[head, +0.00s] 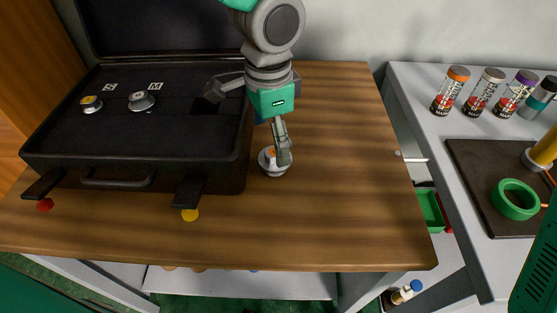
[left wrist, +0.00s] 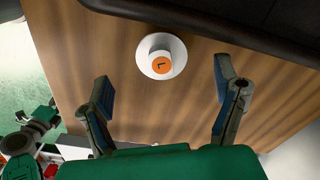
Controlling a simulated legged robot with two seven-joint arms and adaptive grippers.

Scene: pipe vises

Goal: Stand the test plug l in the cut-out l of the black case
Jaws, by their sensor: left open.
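The test plug l (head: 275,169) stands on the wooden table just right of the black case (head: 150,125). It has a white round base and an orange top, marked L in the left wrist view (left wrist: 161,65). My left gripper (head: 250,125) is open above the plug, one finger in front of the plug in the head view and the other over the case. In the left wrist view its fingers (left wrist: 163,88) are spread, and the plug lies beyond them, untouched. Cut-out l is not clearly seen; my gripper covers the case's right part.
Two plugs, one yellow-topped (head: 91,104) and one grey (head: 141,101), stand in the case by labels S and M. The case lid is open at the back. Table (head: 340,200) right of the plug is clear. A side bench (head: 425,100) holds several bottles and a green ring (head: 514,200).

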